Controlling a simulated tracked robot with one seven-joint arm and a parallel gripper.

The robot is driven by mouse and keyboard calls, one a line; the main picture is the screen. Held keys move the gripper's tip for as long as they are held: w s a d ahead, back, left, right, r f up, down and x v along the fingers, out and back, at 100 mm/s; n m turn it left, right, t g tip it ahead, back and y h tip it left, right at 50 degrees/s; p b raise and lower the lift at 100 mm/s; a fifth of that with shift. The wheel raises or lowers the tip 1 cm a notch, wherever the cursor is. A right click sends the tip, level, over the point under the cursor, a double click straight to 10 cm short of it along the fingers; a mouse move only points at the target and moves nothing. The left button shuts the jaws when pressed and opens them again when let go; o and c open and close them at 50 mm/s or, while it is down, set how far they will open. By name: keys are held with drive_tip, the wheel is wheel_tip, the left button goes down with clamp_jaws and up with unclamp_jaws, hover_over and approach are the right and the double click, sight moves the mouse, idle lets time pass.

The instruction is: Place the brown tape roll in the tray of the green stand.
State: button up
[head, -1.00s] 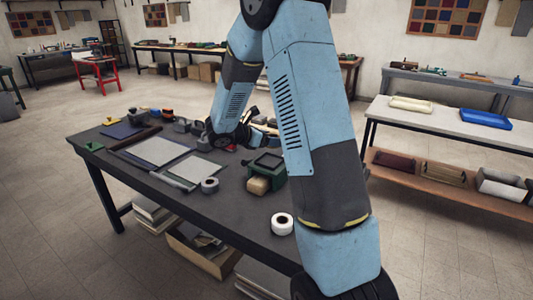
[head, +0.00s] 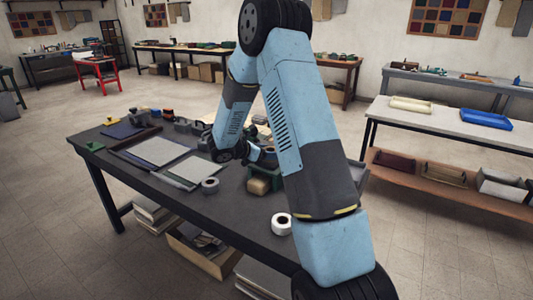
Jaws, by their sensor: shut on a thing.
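The green stand (head: 277,181) is on the dark workbench, partly behind my arm, and its tray is now mostly covered by my gripper. My gripper (head: 267,155) points right, low over the stand's tray. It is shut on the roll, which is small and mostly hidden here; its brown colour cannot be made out. I cannot tell whether the roll touches the tray.
A white roll (head: 282,224) and a grey roll (head: 210,186) stand on the workbench (head: 235,208). Flat panels (head: 158,151) lie at left. Several small items line the back.

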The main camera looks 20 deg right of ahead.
drive_tip(key=shift+f, duration=0.55)
drive_tip(key=o, duration=1.1)
drive_tip(key=shift+c, duration=0.2)
drive_tip(key=shift+r, duration=0.1)
